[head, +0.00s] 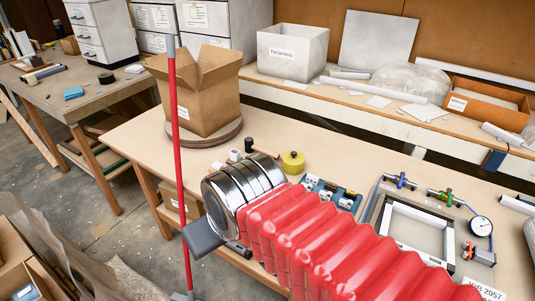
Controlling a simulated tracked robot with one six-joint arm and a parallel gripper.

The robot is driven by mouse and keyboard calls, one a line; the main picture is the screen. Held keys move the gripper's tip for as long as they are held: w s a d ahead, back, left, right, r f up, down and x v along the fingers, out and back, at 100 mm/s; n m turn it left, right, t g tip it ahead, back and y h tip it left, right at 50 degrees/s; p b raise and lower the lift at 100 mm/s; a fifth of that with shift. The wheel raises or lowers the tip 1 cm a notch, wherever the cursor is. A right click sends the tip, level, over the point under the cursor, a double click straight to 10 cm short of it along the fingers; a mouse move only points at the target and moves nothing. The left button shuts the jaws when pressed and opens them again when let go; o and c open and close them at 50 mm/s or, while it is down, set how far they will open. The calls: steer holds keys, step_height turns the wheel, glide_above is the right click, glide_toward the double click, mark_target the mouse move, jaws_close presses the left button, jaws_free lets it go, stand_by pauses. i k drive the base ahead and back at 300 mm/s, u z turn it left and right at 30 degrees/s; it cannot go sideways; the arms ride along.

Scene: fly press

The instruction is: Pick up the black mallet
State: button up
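A small mallet with a black head (249,145) and a light wooden handle lies on the workbench (330,150), just beyond the metal wrist of my arm. Part of it may be hidden behind the arm. My gripper (208,237) seems to be the dark grey part at the lower left end of my arm, near the bench's front edge. It is nearer to the camera than the mallet and apart from it in the picture. Its fingers are not clear, so I cannot tell whether it is open or shut.
Small white blocks (235,155) and a yellow round object (293,162) are beside the mallet. An open cardboard box (205,95) stands behind on a round board. A red pole (175,130) rises at left. A metal frame (415,230) and gauge (481,226) lie right.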

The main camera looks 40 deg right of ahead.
mark_target(250, 146)
steer(key=z, duration=1.85)
steer(key=k, duration=0.7)
steer(key=u, duration=0.7)
steer(key=i, duration=1)
